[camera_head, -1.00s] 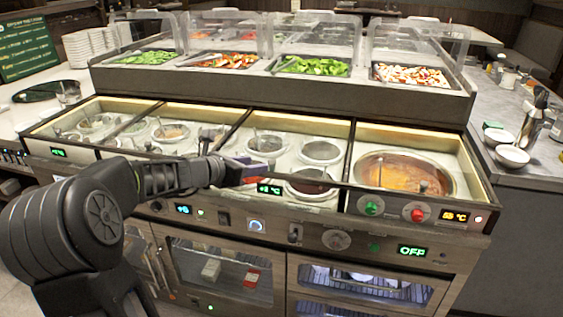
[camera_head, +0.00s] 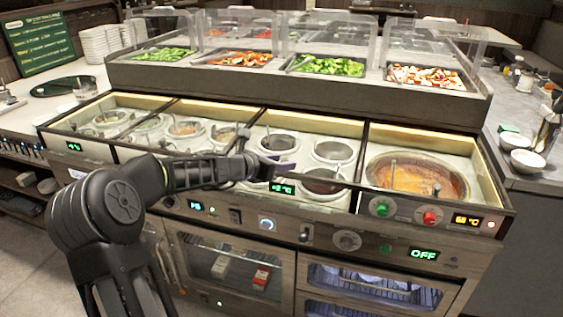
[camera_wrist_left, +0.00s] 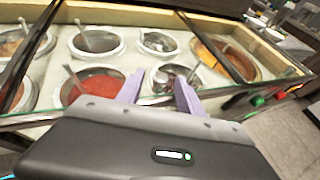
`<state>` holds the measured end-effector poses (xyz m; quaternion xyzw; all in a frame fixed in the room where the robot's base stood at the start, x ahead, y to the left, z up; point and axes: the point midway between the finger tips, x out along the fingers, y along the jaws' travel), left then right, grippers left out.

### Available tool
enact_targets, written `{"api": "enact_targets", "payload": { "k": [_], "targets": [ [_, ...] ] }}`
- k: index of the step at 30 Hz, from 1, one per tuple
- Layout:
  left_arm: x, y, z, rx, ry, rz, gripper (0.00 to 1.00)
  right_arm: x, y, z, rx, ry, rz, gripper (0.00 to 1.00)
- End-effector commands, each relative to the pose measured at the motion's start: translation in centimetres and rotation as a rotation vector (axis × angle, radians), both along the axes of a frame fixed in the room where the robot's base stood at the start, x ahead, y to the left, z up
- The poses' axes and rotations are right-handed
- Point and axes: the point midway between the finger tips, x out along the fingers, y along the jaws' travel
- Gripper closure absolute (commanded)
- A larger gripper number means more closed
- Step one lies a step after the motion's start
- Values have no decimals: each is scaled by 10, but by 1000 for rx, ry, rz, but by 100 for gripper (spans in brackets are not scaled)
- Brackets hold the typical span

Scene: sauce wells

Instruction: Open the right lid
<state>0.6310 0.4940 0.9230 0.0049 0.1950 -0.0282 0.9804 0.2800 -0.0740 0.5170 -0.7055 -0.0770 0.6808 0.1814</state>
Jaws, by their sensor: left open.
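The counter has framed well sections side by side. The right section (camera_head: 455,148) holds a large round pot of orange-brown soup (camera_head: 425,178) with a ladle in it. I cannot tell whether a clear lid covers it. My left gripper (camera_head: 285,168) is open at the front edge of the section left of it, in front of the sauce wells. In the left wrist view, its two pale purple fingers (camera_wrist_left: 157,94) are apart, near a well (camera_wrist_left: 174,76) and a red sauce well (camera_wrist_left: 98,84). Nothing shows held between them. My right gripper is not in view.
Red knob (camera_head: 431,217), green knob (camera_head: 381,208) and temperature displays line the front panel. A raised shelf (camera_head: 300,95) with vegetable trays and clear guards stands behind. White bowls (camera_head: 528,161) sit on the right counter. Floor is free at the lower left.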

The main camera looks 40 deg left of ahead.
Motion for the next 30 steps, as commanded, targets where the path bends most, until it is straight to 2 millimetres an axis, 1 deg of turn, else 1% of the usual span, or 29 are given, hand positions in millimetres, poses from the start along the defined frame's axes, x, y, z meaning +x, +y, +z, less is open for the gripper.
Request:
{"api": "enact_targets", "payload": {
  "k": [3, 10, 11, 26, 30],
  "targets": [
    [5, 0, -2, 0, 0, 0, 56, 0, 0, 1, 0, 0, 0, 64],
    [6, 0, -3, 1, 1, 1, 56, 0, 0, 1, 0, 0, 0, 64],
    [6, 0, -3, 1, 1, 1, 58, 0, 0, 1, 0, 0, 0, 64],
    [5, 0, -3, 1, 1, 1, 99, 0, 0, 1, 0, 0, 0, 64],
    [5, 0, -3, 1, 1, 1, 100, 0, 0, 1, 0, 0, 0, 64]
  ]
}}
